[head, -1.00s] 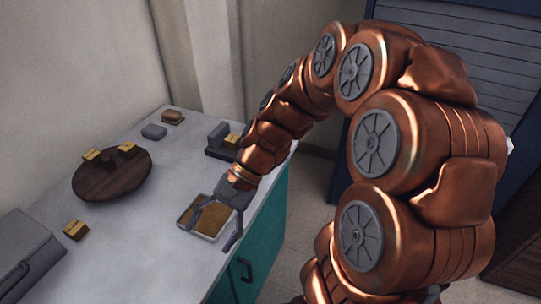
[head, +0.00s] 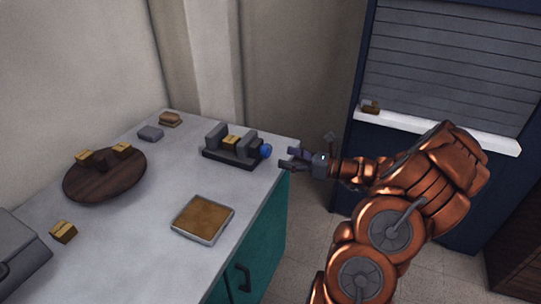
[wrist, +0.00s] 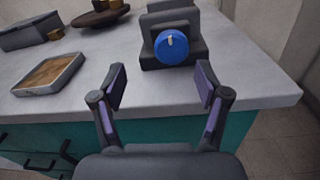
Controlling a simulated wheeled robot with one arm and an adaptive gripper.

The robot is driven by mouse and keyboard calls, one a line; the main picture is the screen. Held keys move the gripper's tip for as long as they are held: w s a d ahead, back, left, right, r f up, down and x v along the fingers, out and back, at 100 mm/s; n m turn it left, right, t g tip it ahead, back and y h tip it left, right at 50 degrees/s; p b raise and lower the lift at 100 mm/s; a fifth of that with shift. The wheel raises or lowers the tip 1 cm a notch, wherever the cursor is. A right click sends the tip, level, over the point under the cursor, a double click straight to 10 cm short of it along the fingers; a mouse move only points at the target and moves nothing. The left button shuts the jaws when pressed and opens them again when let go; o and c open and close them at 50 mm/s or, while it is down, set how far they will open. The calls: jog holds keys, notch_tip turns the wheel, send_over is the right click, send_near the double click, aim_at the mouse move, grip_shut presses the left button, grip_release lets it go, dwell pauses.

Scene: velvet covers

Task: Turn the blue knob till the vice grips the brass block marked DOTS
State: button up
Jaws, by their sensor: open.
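The dark grey vice (head: 226,156) stands near the far right end of the counter. A brass block (head: 231,142) sits between its two jaws; its marking is too small to read. The blue knob (head: 265,151) is on the vice's right end; in the wrist view the knob (wrist: 171,48) faces me, with a white mark near its top. My gripper (head: 288,159) is open and empty, just off the counter's right edge and level with the knob. In the wrist view my fingers (wrist: 162,88) are spread on either side below the knob, apart from it.
A round dark wooden board (head: 105,185) holds several blocks. Another brass block (head: 64,232) lies near the grey box (head: 20,250) at left. A shallow brown-bottomed tray (head: 178,228) is at the counter's middle. A shuttered hatch with a white ledge (head: 440,131) is behind my arm.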

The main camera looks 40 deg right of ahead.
aim_at(270, 151)
jog(key=shift+m, duration=0.4)
jog(key=shift+w+d+f+x, duration=0.1)
jog(key=shift+w+d+x, duration=0.1)
jog(key=shift+x, duration=0.9)
jog(key=shift+w+d+f+x, duration=0.1)
jog(key=shift+d+x, duration=0.1)
jog(key=shift+x, duration=0.95)
jog(key=shift+w+d+f+x, duration=0.1)
jog(key=shift+d+x, duration=0.1)
jog(key=shift+x, duration=0.9)
jog(key=c, duration=1.2)
jog(key=shift+o, duration=0.2)
jog(key=shift+p, duration=0.3)
jog(key=shift+r+p, duration=0.15)
jog(key=shift+p, duration=0.35)
